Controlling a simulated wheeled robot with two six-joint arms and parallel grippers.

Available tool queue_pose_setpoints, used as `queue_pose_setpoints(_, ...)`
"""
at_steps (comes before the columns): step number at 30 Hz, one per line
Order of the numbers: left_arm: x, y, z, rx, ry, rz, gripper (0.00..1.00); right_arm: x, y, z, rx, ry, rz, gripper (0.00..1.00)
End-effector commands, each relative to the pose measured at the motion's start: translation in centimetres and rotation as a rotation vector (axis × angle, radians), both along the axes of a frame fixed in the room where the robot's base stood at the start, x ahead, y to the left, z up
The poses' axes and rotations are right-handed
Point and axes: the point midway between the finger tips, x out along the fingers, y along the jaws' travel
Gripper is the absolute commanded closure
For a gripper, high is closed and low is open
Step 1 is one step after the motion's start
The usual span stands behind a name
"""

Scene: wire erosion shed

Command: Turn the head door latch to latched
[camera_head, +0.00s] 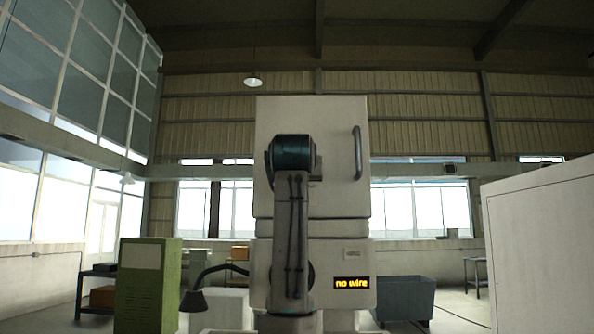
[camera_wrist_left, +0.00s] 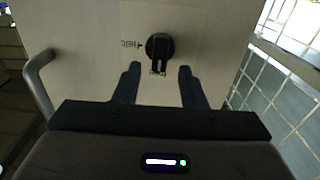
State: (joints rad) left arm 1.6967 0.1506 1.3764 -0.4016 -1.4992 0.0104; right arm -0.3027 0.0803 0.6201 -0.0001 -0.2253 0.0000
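In the left wrist view the head door latch (camera_wrist_left: 160,46) is a round black knob with a short lever pointing toward my gripper, on the pale door beside partly readable dark lettering. Whether the fingers touch the latch cannot be told. In the head view the head door (camera_head: 338,130) is the upper white panel of the machine. My left arm stands in front of it and hides the latch and the gripper. My right gripper is not in view.
A vertical bar handle (camera_head: 358,153) is at the door's right; it also shows in the left wrist view (camera_wrist_left: 37,78). A lit "no wire" display (camera_head: 352,283) is below. A green cabinet (camera_head: 147,285) stands left, a large white box (camera_head: 540,245) right, a dark bin (camera_head: 405,298) between.

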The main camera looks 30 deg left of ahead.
Motion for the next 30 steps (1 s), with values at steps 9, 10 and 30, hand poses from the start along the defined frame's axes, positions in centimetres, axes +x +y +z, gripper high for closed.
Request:
queue_pose_setpoints(9,1.8,1.1,0.0,0.000,0.000,-0.001,0.63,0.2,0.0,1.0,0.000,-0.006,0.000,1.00)
queue_pose_setpoints(10,1.9,1.1,0.0,0.000,0.000,-0.001,0.63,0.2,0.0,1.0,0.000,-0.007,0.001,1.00)
queue_pose_setpoints(30,1.9,1.0,-0.1,0.037,0.022,-0.001,0.94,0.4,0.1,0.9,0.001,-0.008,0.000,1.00)
